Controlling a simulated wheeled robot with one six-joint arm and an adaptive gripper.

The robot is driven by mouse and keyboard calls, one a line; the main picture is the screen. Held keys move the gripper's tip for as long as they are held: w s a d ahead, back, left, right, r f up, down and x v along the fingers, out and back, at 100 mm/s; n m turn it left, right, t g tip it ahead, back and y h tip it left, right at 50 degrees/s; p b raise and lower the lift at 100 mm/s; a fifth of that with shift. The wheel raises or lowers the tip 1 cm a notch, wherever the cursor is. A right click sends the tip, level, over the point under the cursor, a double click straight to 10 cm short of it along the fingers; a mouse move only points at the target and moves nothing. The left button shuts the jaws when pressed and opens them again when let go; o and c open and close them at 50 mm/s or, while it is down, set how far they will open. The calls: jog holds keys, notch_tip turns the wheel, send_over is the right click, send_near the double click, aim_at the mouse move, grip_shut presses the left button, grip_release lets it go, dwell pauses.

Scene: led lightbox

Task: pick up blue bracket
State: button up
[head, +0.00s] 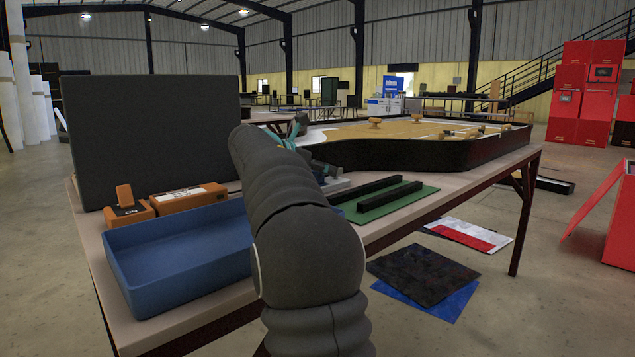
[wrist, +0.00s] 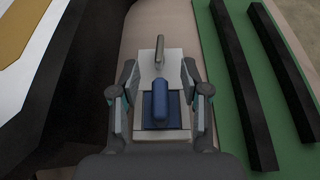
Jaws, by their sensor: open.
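The blue bracket (wrist: 160,92) shows in the middle of the wrist view, with an upright rounded blue part over a darker blue flat part. It is on a pale grey block or plate (wrist: 174,56), and a small grey metal piece (wrist: 159,50) stands just beyond it. My gripper (wrist: 160,76) is open, with one finger on each side of the bracket and visible gaps between. I cannot tell its exact height above the bracket. In the head view my arm hides the bracket, and only part of the pale plate (head: 337,186) shows.
A green board (head: 398,203) with two black bars lies to the right. A blue tray (head: 180,250) and orange boxes (head: 188,197) are at the left, before a dark upright panel (head: 150,140). A large black-rimmed tan case (head: 420,152) stands close behind.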

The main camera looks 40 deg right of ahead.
grip_shut()
jog(key=shift+r, duration=0.45)
notch_tip(320, 180, up, 4)
jog(key=shift+f+p, duration=0.1)
jog(key=shift+p, duration=1.05)
jog(key=s+d+r+p, duration=0.1)
jog(key=s+d+r, duration=0.5)
jog(key=s, duration=0.4)
jog(key=shift+r+p, duration=0.2)
jog(key=shift+p, duration=0.1)
jog(key=shift+r, duration=0.1)
notch_tip(320, 180, up, 5)
jog(key=p, duration=0.6)
